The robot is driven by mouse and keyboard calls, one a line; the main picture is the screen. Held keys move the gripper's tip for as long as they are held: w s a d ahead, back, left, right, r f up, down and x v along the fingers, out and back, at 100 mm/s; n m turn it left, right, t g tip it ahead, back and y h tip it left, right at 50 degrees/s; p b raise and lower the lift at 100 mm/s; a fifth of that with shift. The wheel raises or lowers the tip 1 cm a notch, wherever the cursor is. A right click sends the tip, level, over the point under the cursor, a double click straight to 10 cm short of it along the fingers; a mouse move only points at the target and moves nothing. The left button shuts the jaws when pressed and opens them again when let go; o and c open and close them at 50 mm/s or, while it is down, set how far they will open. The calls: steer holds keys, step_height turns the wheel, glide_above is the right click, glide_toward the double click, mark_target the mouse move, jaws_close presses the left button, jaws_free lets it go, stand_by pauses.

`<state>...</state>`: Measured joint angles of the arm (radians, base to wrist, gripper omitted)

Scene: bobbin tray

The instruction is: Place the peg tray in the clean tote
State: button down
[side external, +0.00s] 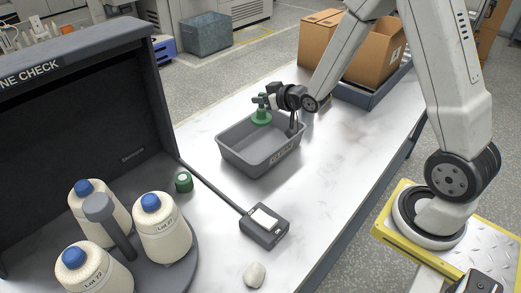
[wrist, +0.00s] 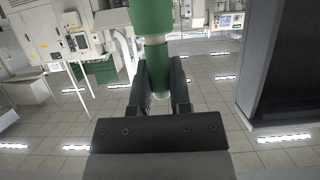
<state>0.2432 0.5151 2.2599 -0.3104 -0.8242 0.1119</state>
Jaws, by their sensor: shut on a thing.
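The clean tote (side external: 243,157) is an open grey bin with a partly legible front label, in the middle of the white table. My gripper (side external: 264,101) is over its far side, shut on a green piece (side external: 261,118) with a wide lower part. In the wrist view my gripper (wrist: 160,85) has both fingers around a green shaft with a pale band (wrist: 152,20). Whether the piece touches the tote floor cannot be told. At lower left, a dark round tray (side external: 184,252) with a grey post bears white cones with blue tops; I cannot tell which is the peg tray.
A dark check booth (side external: 150,110) stands at the left. A small green-topped item (side external: 183,182), a cabled grey box (side external: 265,226) and a pale lump (side external: 254,275) lie on the table. Cardboard boxes (side external: 376,60) sit in a blue-grey tray behind. Table right of the tote is clear.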

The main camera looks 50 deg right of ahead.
mark_target(262, 107)
steer(key=shift+f, duration=1.4)
steer(key=shift+f, duration=0.1)
steer(key=shift+f, duration=2.1)
steer(key=shift+f, duration=0.1)
steer(key=shift+f, duration=1.7)
steer(key=shift+f, duration=0.1)
steer(key=c, duration=0.6)
jaws_free()
steer(key=shift+o, duration=0.2)
steer(key=shift+s, duration=0.1)
